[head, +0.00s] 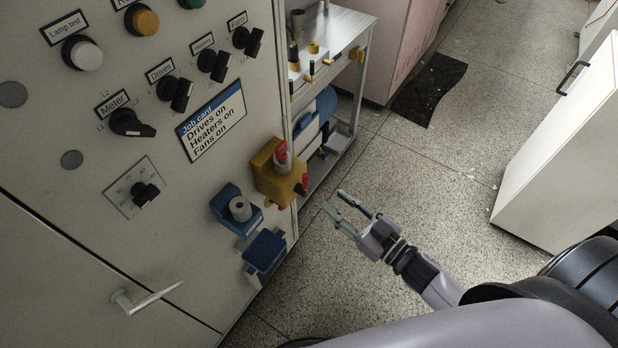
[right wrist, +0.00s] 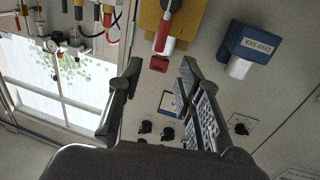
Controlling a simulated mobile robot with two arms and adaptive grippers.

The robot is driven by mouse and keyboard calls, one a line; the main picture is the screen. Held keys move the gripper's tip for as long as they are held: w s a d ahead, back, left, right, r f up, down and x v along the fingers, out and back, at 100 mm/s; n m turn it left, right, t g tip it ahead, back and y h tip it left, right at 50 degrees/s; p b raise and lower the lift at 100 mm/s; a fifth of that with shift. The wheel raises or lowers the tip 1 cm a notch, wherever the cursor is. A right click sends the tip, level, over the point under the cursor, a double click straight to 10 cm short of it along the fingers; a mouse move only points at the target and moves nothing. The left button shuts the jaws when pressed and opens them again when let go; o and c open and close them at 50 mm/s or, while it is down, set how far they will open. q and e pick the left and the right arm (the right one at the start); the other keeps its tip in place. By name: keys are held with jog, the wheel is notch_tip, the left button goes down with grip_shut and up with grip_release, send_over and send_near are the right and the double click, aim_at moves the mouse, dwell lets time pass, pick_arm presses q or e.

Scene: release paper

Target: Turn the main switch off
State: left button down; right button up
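A yellow switch box (head: 268,178) with a red-and-white handle (head: 283,153) is on the right edge of the grey cabinet panel in the head view. I take it as the main switch; I read no label on it. A second red part sits at its right side. In the right wrist view the yellow box (right wrist: 185,22) is at the top, with its red-ended handle (right wrist: 160,62) pointing down toward my fingers. My right gripper (head: 334,199) is open and empty, to the right of and slightly below the box, apart from it. My left gripper is not in view.
The panel bears several black knobs and a job card (head: 211,121). A blue door lock box (right wrist: 250,43) is beside the yellow box. A metal shelf cart (head: 345,28) stands behind; a white cabinet (head: 562,150) stands at right.

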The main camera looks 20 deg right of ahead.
aim_at(307, 180)
jog(key=p+x, duration=0.1)
jog(key=x, duration=0.8)
jog(key=shift+w+a, duration=0.15)
jog(key=shift+w, duration=0.15)
jog(key=shift+c, duration=0.3)
grip_shut()
